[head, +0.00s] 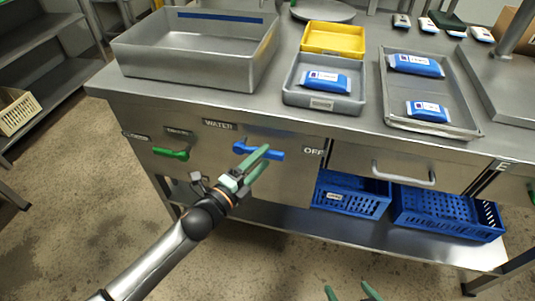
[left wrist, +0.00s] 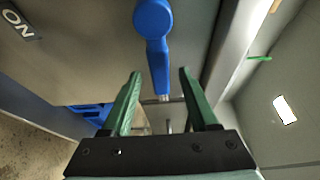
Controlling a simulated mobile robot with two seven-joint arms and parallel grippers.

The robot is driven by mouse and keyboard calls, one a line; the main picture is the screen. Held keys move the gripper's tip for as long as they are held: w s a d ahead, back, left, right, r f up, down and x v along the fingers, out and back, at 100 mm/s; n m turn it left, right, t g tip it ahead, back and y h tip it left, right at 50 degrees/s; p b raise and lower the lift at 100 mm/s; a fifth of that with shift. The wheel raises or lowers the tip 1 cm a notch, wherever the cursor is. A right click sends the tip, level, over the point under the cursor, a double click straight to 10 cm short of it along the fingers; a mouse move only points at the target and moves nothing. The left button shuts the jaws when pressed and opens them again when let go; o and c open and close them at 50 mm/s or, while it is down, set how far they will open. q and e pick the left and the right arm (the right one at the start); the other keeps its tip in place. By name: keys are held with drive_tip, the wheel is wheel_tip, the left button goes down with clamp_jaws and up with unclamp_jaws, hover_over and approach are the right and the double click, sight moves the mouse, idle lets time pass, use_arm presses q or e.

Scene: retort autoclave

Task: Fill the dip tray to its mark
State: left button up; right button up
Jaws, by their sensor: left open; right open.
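The dip tray (head: 190,72) is the large grey open basin at the back left of the bench. A blue band (head: 220,16) runs along its far inner wall; I cannot make out any water. A blue lever (head: 278,155) lies roughly level on the bench front, between the WATER (head: 218,125) and OFF (head: 313,151) labels. My left gripper (head: 257,160) is open at this lever. In the left wrist view the lever (left wrist: 153,25) shows beyond and between the open fingers (left wrist: 160,76). My right gripper (head: 350,293) is open, only its fingertips showing at the bottom edge.
A green handle (head: 171,153) sits left of the lever. A grey tray (head: 324,104) and a metal tray (head: 455,124) hold blue-and-white packs; a yellow tray (head: 335,40) is behind. Blue crates (head: 350,203) stand on the lower shelf.

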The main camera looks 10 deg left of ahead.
use_arm(q)
drive_tip(key=shift+x, duration=1.45)
clamp_jaws()
idle(0.4)
